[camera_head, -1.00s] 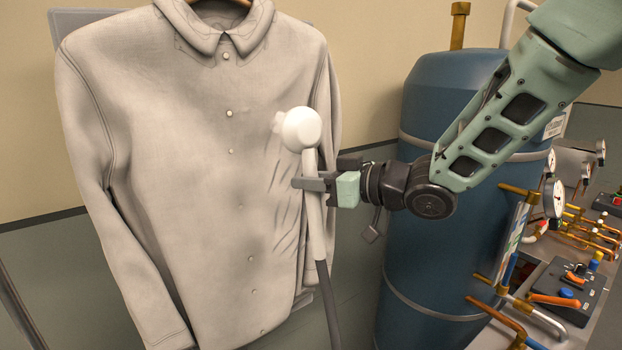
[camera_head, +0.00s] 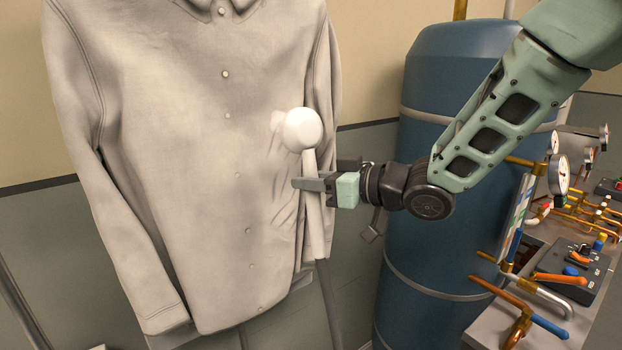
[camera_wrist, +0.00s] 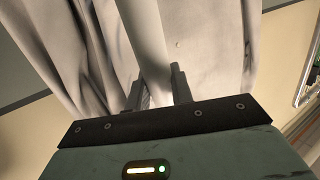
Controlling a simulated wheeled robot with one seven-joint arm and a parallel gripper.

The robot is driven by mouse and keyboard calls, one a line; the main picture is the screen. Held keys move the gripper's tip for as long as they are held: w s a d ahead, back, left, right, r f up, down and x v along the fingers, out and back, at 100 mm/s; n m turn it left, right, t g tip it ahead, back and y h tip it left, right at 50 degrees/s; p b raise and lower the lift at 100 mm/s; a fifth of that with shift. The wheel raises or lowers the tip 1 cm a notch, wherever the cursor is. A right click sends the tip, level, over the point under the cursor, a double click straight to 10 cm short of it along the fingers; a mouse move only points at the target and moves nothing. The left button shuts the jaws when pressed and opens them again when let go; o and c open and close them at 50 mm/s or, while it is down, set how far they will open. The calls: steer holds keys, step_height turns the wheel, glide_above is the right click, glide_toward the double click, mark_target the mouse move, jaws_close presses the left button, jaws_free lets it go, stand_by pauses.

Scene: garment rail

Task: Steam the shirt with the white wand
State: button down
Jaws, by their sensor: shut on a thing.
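A pale grey-white button shirt (camera_head: 190,150) hangs at the left of the head view, its collar cut off at the top edge. Several dark crease lines show on its right side, beside the wand. My gripper (camera_head: 312,185) is shut around the handle of the white wand (camera_head: 302,130). The wand is nearly upright, with its round head up and a dark hose running down from the handle. The head overlaps the creased part of the shirt; I cannot tell whether it touches the cloth. In the wrist view the wand handle (camera_wrist: 150,50) passes between the fingers, with the shirt (camera_wrist: 205,45) behind it.
A large blue tank (camera_head: 440,200) stands close behind and to the right of my gripper. A bench (camera_head: 560,275) with gauges, copper pipes and a black control box with orange levers is at the right. The wall is behind the shirt.

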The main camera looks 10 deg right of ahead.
step_height(320, 180, down, 23)
steer(key=b, duration=1.8)
steer(key=shift+d+r, duration=0.15)
steer(key=shift+d, duration=0.1)
stand_by(0.4)
steer(key=shift+w, duration=0.1)
stand_by(0.4)
steer(key=s+d+b, duration=0.4)
steer(key=s+b, duration=0.3)
steer(key=s, duration=0.2)
stand_by(0.6)
steer(key=shift+d, duration=0.1)
